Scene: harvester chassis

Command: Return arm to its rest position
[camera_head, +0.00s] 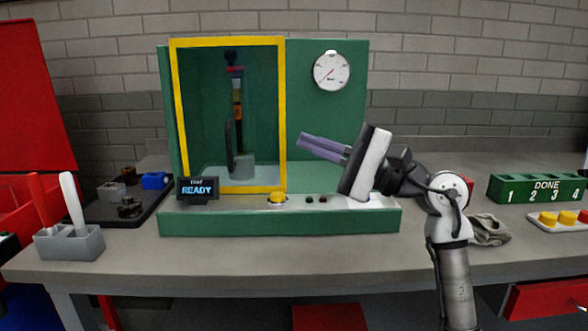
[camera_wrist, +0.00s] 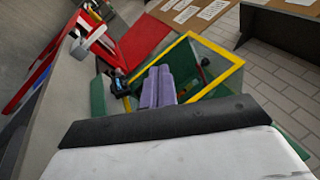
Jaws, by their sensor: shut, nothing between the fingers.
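My gripper (camera_head: 302,142) is in front of the green test cabinet, pointing left at about the height of the cabinet's middle. Its two purple-grey fingers lie together with nothing between them. In the wrist view the shut fingers (camera_wrist: 158,88) point toward the yellow-framed cabinet opening. My arm is bent at the elbow and rises from the lower right of the head view. The green cabinet (camera_head: 335,115) stands on the bench, with a yellow frame (camera_head: 282,115) around its opening. Inside, a dark upright part with coloured bands (camera_head: 238,100) stands in a grey holder (camera_head: 241,165).
A small display (camera_head: 198,189) reads READY. A yellow button (camera_head: 277,197) sits on the cabinet's front ledge. A black tray (camera_head: 110,205) with small parts and a grey holder (camera_head: 70,245) stand left.

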